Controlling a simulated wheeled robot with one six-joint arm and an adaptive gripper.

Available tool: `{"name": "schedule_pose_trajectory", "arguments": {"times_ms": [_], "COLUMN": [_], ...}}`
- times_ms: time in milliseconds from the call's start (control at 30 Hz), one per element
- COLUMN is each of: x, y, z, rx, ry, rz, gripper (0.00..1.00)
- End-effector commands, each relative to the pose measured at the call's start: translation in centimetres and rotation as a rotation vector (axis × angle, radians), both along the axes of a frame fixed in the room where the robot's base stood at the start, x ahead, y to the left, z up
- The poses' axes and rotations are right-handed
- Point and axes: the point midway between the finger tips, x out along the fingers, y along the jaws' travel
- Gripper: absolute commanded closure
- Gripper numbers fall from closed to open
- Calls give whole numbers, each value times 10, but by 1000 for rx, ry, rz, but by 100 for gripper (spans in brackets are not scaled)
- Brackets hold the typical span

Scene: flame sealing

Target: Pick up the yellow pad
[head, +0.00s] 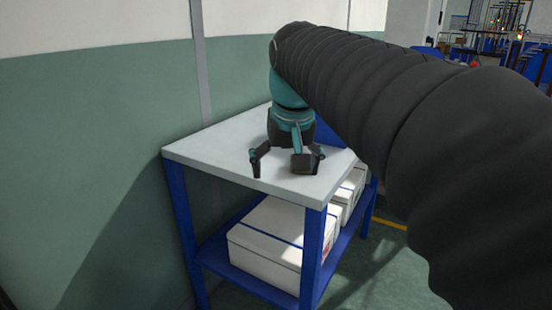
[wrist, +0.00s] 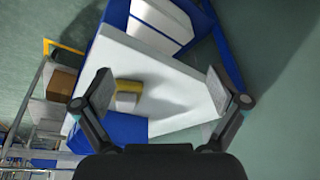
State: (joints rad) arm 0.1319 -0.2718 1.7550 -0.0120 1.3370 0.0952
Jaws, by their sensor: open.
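The yellow pad (wrist: 129,86) lies on the white tabletop (wrist: 168,75), with a pale grey-white block-like part (wrist: 126,102) right beside it. In the wrist view, the pad is between my gripper's (wrist: 164,88) spread fingers, closer to the left finger. The gripper is open and nothing is held in it. In the head view, my gripper (head: 287,165) points down just above the tabletop (head: 215,155). The pad does not show there; my gripper and arm block that part of the table.
A blue object (head: 328,134) stands at the table's far right side, also seen in the wrist view (wrist: 125,127). White boxes (head: 268,240) sit on the blue lower shelf. A green and white wall (head: 90,130) runs along the left. The left part of the tabletop is clear.

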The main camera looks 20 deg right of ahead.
Motion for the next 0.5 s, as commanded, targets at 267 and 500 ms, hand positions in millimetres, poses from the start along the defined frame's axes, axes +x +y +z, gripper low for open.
{"name": "schedule_pose_trajectory", "arguments": {"times_ms": [267,500], "x": [77,117], "y": [-49,-88], "z": [56,77], "rx": [25,46], "ry": [97,164], "rz": [-140,-243], "gripper": [3,3]}}
